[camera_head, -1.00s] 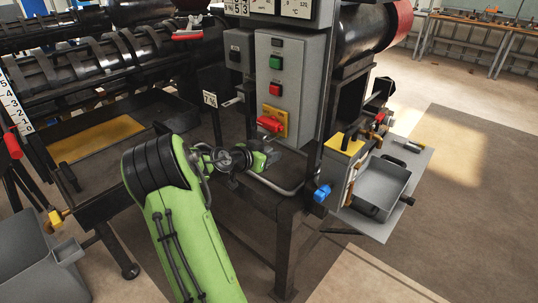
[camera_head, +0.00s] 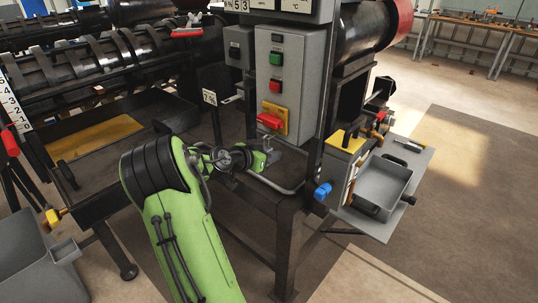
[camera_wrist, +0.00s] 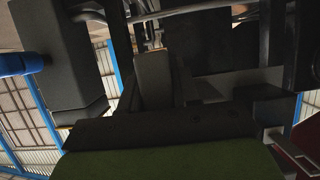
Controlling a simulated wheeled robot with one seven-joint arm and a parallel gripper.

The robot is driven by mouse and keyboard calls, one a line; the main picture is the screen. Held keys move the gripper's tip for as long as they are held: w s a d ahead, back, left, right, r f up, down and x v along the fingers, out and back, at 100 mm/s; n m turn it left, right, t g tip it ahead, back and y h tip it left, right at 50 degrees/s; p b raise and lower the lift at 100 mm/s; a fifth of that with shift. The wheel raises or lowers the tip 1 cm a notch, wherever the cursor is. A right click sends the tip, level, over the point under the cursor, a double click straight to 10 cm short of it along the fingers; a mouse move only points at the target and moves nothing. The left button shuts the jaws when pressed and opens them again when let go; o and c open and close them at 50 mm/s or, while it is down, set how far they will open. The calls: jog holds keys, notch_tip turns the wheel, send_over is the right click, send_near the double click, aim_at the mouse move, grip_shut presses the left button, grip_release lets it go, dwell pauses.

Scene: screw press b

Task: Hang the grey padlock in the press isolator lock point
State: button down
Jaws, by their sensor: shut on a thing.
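My gripper (camera_head: 268,159) is at the end of the green arm, below the grey control box and in front of the press frame. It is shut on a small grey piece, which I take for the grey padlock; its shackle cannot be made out. The isolator is a red handle (camera_head: 270,121) on a yellow plate (camera_head: 283,127), low on the front of the control box. The gripper is below the handle and apart from it. In the wrist view a grey upright piece (camera_wrist: 153,80) stands mid-frame, too dark to identify for sure.
The grey control box (camera_head: 291,80) has green and red buttons above the isolator. A bent grey tube (camera_head: 272,186) runs just below the gripper. At right stand a blue knob (camera_head: 322,191) and a shelf with a grey tray (camera_head: 382,184). A grey bin (camera_head: 35,260) is at lower left.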

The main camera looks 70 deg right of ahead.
jog(key=c, duration=0.7)
grip_release()
jog(key=shift+c, duration=0.2)
jog(key=p+v, duration=0.3)
jog(key=v, duration=1.2)
jog(key=shift+a+r, duration=0.25)
jog(key=shift+a, duration=0.05)
jog(key=shift+w, duration=0.1)
